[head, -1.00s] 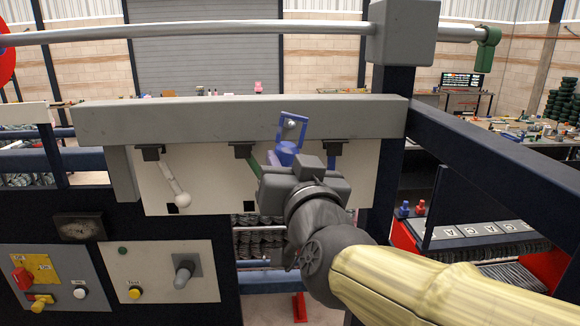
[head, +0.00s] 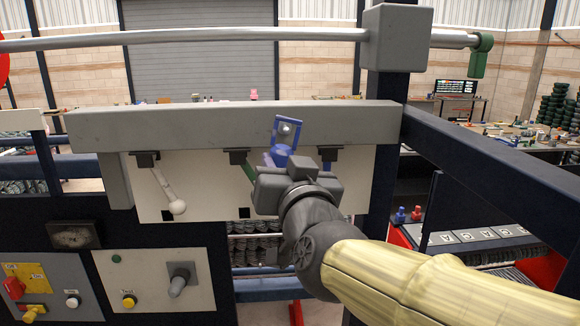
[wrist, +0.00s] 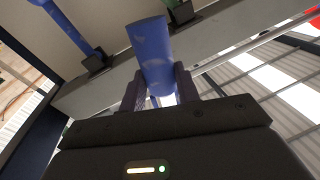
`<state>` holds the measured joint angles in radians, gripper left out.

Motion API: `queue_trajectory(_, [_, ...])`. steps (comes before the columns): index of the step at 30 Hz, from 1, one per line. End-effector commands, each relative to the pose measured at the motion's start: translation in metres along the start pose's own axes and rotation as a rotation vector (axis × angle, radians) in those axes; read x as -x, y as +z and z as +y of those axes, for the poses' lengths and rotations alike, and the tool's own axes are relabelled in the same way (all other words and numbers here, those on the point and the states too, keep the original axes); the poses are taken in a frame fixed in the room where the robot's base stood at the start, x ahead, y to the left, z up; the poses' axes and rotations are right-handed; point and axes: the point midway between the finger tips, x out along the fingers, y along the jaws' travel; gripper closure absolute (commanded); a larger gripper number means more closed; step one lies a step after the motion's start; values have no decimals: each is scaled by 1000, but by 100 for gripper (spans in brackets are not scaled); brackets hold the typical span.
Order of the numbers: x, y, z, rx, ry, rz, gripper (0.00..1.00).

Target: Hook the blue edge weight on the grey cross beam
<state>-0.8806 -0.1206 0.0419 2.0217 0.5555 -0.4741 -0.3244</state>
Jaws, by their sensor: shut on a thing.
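The blue edge weight has a squared open hook frame (head: 276,132) above a round blue body (head: 283,153). My gripper (head: 274,161) is shut on it, below the hook, and holds it upright with a slight tilt. In the wrist view the blue weight (wrist: 151,50) rises between the two fingers of my gripper (wrist: 160,88). The grey cross beam (head: 200,130) runs across the head view; the hook frame overlaps its front face, with its top below the beam's upper edge. Whether hook and beam touch cannot be told. My wrist hides the weight's lower end.
Black brackets under the beam carry a white lever (head: 168,188), a green lever (head: 248,170) and a blue lever, seen in the wrist view (wrist: 68,24). A grey rail (head: 180,38) runs above the beam. A dark post (head: 386,150) stands right of my gripper. Open space lies above the beam.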

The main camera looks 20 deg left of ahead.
Motion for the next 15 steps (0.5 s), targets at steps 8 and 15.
queue_trajectory(8, [-5, 0, 1, 0, -1, 2, 100])
queue_trajectory(15, [-6, 0, 1, 0, -1, 2, 100])
